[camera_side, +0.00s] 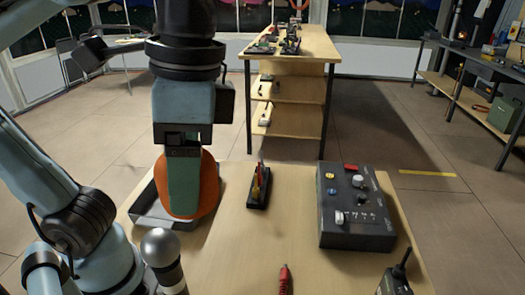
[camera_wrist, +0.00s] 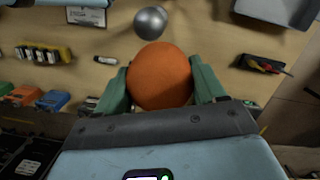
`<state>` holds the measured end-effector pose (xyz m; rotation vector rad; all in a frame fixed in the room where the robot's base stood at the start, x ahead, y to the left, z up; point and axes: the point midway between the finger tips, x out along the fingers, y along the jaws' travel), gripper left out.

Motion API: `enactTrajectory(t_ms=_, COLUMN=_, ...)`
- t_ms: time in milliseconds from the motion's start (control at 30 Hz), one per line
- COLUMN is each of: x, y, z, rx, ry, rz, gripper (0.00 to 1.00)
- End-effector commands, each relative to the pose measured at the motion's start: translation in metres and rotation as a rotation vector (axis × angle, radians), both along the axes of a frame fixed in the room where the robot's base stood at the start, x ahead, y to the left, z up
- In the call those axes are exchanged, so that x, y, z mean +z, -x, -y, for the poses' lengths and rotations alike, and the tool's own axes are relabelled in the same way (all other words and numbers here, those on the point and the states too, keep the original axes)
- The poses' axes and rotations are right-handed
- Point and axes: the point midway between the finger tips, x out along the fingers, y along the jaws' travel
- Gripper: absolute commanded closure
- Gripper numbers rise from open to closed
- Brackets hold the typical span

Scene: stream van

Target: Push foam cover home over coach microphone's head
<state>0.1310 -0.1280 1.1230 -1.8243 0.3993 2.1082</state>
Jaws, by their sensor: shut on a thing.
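The orange foam cover (camera_side: 208,186) is held between the two green fingers of my gripper (camera_side: 183,190), above the grey tray. In the wrist view the foam cover (camera_wrist: 159,76) sits between the fingertips (camera_wrist: 160,82), which press on its left and right sides. The coach microphone shows its round silver head (camera_side: 160,247) at the front of the table in the side view, upright and bare. In the wrist view the microphone head (camera_wrist: 151,22) lies just beyond the foam cover, apart from it. The cover's opening is hidden in both views.
A grey tray (camera_side: 148,208) lies behind the microphone. A small black holder with red and yellow tools (camera_side: 259,187) and a dark control box (camera_side: 353,206) stand to the right. A red pen-like item (camera_side: 284,280) is at the front. Table between them is clear.

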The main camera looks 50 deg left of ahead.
Motion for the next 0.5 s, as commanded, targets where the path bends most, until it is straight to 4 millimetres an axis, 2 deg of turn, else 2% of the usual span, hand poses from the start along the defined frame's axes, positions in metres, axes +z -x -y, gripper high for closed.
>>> enactTrajectory(t_ms=33, x=0.003, y=0.014, z=-0.001, rx=-0.032, ry=0.000, rz=0.000, gripper=0.59)
enactTrajectory(t_ms=200, x=0.009, y=0.040, z=-0.007, rx=-0.081, ry=0.000, rz=0.000, gripper=0.59)
enactTrajectory(t_ms=500, x=0.011, y=0.049, z=-0.010, rx=-0.095, ry=0.001, rz=0.000, gripper=0.59)
